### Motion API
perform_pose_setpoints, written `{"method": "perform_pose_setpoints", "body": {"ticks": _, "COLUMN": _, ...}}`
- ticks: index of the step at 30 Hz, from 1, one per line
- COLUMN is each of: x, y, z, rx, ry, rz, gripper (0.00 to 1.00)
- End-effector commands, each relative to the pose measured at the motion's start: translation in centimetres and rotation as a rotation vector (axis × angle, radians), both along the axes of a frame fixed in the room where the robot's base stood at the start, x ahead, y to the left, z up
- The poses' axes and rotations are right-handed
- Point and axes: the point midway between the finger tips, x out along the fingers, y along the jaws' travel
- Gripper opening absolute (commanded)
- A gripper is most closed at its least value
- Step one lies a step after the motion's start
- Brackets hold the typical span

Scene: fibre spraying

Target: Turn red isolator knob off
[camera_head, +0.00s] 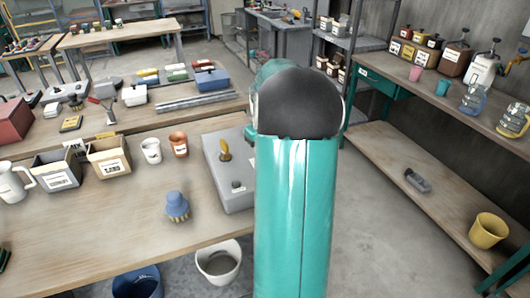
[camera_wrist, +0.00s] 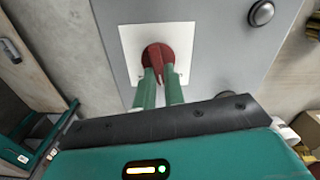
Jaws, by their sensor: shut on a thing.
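The red isolator knob (camera_wrist: 157,56) shows in the wrist view, round with a raised grip bar, in the middle of a white square plate (camera_wrist: 130,45). The plate is on a grey panel (camera_wrist: 215,40). My gripper (camera_wrist: 160,80) reaches up to the knob with its two green fingers, one on each side of the grip bar, shut on it. The fingertips hide the lower part of the knob. The bar points roughly up and down in the picture. In the head view my own arm fills the middle, and the knob and gripper are hidden.
A dark round button (camera_wrist: 261,13) sits at the panel's upper right. In the head view a wooden bench (camera_head: 120,220) on the left holds bins, mugs and a blue-handled brush (camera_head: 177,206). A shelf bench (camera_head: 400,200) with a yellow bucket (camera_head: 488,230) stands right.

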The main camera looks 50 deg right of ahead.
Motion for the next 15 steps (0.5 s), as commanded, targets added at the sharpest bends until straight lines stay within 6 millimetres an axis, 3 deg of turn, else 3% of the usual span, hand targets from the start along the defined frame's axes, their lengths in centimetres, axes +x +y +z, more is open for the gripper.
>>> {"method": "perform_pose_setpoints", "body": {"ticks": 15, "x": 0.21, "y": 0.36, "z": 0.16, "rx": -0.005, "ry": -0.004, "rz": 0.415, "gripper": 0.0}}
